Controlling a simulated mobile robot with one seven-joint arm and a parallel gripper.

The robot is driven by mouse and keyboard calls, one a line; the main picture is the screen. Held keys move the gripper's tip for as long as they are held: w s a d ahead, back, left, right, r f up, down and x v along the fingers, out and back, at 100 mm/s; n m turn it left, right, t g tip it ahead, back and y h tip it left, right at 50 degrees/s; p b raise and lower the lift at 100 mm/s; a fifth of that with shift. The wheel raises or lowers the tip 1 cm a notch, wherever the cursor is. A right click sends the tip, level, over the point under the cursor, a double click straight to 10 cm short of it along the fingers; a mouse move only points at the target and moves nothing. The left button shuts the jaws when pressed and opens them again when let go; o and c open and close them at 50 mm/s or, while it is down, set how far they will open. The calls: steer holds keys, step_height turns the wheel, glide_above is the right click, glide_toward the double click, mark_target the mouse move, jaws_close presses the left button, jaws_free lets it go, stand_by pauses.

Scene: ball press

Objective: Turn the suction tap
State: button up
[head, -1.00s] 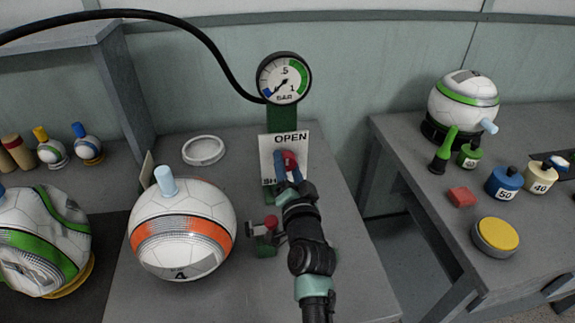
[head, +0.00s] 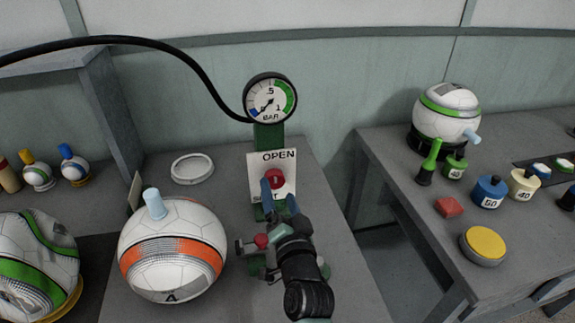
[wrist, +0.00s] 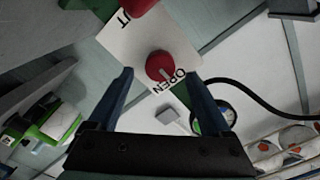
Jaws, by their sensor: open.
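The suction tap is a round red knob (head: 274,180) on a white plate (head: 256,166) marked OPEN at the top; the lower label is mostly hidden. The knob also shows in the wrist view (wrist: 159,66), with a pale mark that seems to point toward OPEN. My gripper (head: 279,197) is open in front of the plate, its blue fingertips just below the knob in the head view. In the wrist view my gripper (wrist: 158,77) has nothing between its fingers, and the knob lies beyond the gap, apparently clear of both. A pressure gauge (head: 270,98) above has its needle toward lower left.
A white and orange ball (head: 173,250) stands left of my arm. A small red-topped fitting (head: 262,241) is close beside my wrist. A white ring (head: 192,169) lies behind the ball. The right table (head: 400,160) holds weights and another ball, across a gap.

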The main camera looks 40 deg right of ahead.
steer(key=p+v, duration=0.1)
steer(key=v, duration=0.8)
steer(key=shift+s, duration=0.1)
steer(key=w+a+r+n+t+y+p, duration=0.1)
steer(key=w+a+r+n+t+p, duration=0.3)
steer(key=r, duration=0.6)
steer(key=w+a+r+n+y+b, duration=0.15)
steer(key=a+r, duration=0.35)
steer(key=r, duration=0.5)
steer(key=w+a+r+n+t+y+p, duration=0.25)
steer(key=a+r, duration=0.25)
steer(key=r, duration=0.5)
steer(key=s+a+r+n+t+y+p, duration=0.1)
steer(key=s+a+r+n+t, duration=0.1)
steer(key=a+r, duration=0.3)
steer(key=s+a+r+n+t+y+p, duration=0.1)
steer(key=s+a+r+n+y, duration=0.1)
steer(key=r, duration=1.1)
steer(key=s+a+r+n+t+y+p, duration=0.1)
steer(key=s+a+r+n+t, duration=0.1)
steer(key=s+a+r, duration=0.4)
step_height(320, 180, up, 4)
steer(key=shift+s+a+f+n+t+y+p, duration=0.2)
steer(key=shift+a+n+t+y+p, duration=0.15)
steer(key=shift+a+n, duration=0.4)
